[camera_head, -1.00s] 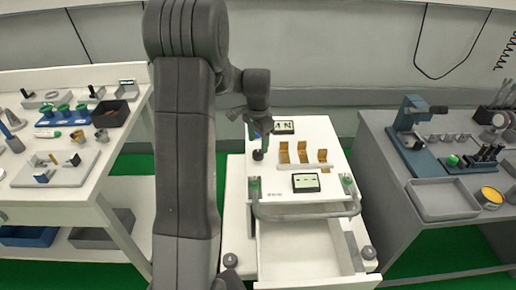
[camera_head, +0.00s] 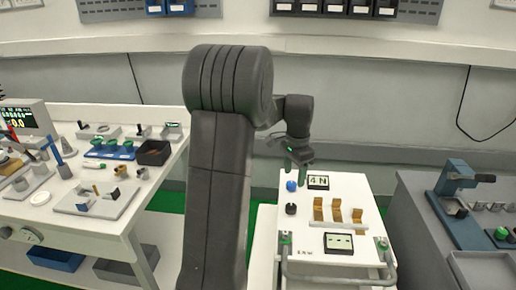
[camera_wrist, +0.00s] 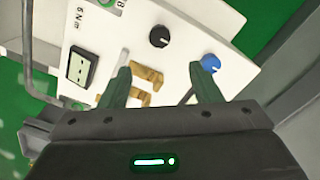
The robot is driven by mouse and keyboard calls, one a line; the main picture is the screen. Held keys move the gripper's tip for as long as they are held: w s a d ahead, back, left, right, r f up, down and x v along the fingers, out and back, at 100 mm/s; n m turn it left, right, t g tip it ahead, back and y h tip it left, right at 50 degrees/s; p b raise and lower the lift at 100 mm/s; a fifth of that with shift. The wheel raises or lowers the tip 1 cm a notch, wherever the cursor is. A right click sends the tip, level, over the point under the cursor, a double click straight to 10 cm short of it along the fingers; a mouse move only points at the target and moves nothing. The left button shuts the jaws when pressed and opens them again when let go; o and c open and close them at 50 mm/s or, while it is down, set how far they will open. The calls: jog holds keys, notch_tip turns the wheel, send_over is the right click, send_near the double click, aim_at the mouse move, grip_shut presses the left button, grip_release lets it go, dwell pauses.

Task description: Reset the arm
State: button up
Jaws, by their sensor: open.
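My gripper (camera_head: 298,166) is at the end of my raised dark arm, above the back left of the white cart (camera_head: 350,186). In the wrist view, its two green fingers (camera_wrist: 160,78) are spread apart with nothing between them. Below them are a black knob (camera_wrist: 159,37), a blue knob (camera_wrist: 210,63), brass brackets (camera_wrist: 146,80) and a small display (camera_wrist: 80,66) on the cart top. The head view also shows the blue knob (camera_head: 291,186) and black knob (camera_head: 291,209) near the cart's left edge.
A white bench (camera_head: 155,203) with trays and small parts stands at the left. A grey bench (camera_head: 414,210) with a blue-grey device (camera_head: 452,192) stands at the right. The cart has a front handle (camera_head: 335,281). Wall bins (camera_head: 335,7) hang at the back.

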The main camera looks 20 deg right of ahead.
aim_at(291, 206)
notch_tip(291, 206, down, 14)
jog(key=shift+r+b, duration=0.2)
jog(key=shift+b, duration=0.15)
jog(key=shift+r, duration=0.1)
jog(key=shift+f, duration=0.35)
jog(key=shift+r+n, duration=0.2)
jog(key=shift+n, duration=1.1)
jog(key=n, duration=0.6)
jog(key=shift+b, duration=0.4)
jog(key=n, duration=0.4)
jog(key=shift+n+b, duration=0.3)
jog(key=shift+n, duration=0.1)
jog(key=shift+r+n+b, duration=0.1)
jog(key=shift+n+b, duration=0.3)
jog(key=shift+n, duration=1.9)
